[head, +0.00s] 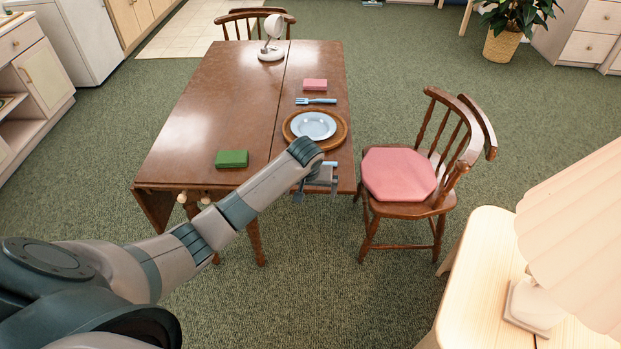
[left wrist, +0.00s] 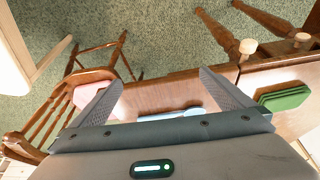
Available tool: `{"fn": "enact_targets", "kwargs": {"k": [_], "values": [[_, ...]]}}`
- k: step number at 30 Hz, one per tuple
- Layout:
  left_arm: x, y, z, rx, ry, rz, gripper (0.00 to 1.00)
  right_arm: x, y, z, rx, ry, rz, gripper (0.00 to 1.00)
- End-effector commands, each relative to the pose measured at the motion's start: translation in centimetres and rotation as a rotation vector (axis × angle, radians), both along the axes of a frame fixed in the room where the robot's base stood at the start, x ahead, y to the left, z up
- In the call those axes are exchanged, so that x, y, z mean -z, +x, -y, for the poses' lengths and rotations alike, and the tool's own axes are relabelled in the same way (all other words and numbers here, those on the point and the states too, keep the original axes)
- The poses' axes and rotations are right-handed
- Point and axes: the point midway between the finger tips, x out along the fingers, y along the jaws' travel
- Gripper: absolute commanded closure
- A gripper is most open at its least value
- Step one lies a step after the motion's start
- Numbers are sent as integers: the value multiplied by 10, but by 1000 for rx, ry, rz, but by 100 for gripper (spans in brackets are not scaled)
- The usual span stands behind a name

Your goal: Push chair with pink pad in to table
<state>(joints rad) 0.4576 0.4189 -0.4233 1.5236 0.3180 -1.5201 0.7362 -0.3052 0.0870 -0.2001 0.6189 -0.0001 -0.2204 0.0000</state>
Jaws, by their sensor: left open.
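The wooden chair (head: 456,140) with a pink pad (head: 398,174) stands at the right side of the brown table (head: 205,110). Its seat is close to the table's right edge and its back faces away to the right. My left gripper (head: 316,190) is over the table's near right corner, left of the chair and apart from it. In the left wrist view my left gripper (left wrist: 160,90) is open and empty, with the table edge between its fingers. The chair (left wrist: 45,115) and its pink pad (left wrist: 92,97) show at left there, partly behind a finger. My right gripper is not in view.
A side table (head: 480,270) with a lamp (head: 575,240) stands at the near right. Green carpet beyond the chair is clear.

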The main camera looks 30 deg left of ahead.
Motion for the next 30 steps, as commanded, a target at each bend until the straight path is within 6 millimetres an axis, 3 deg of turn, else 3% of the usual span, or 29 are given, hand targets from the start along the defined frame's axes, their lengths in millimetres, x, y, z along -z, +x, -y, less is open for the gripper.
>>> {"fn": "enact_targets", "kwargs": {"k": [11, 17, 23, 30], "values": [[88, -30, 1, 54, -6, -33, 0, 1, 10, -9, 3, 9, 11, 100], [156, -65, 2, 100, -5, -59, 0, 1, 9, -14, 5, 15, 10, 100], [252, -137, 6, 179, 2, -100, 0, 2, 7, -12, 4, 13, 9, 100], [351, -251, 15, 288, 14, -152, 0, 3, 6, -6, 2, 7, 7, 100]]}}
